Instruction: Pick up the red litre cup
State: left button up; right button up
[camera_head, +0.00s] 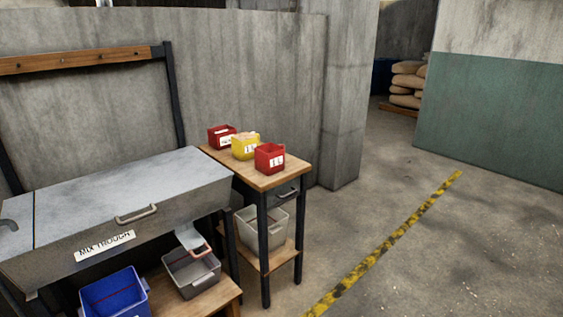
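A small wooden-topped table (275,180) stands right of the mix trough, and a row of three square cups is on it. The nearest is a red cup (269,160) with a white label that seems to read 1 L; it stands upright by the table's front right edge. A yellow cup (245,148) with a white label is in the middle and seems to have pale contents. Another red cup (221,138) is at the back left, its label too small to read surely. Neither of my grippers shows in the head view.
The grey mix trough (150,190) with a closed lid adjoins the table's left side. Grey bins (262,232) (192,273) and a blue bin (115,297) sit below. A concrete wall and pillar (346,100) stand behind. The floor (440,250) to the right is open.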

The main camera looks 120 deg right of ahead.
aim_at(269, 157)
jog(key=z, duration=3.8)
jog(key=i+l+z, duration=0.1)
jog(key=i, duration=0.3)
jog(key=i+l+z, duration=0.1)
jog(key=i+l, duration=0.2)
jog(key=i, duration=0.15)
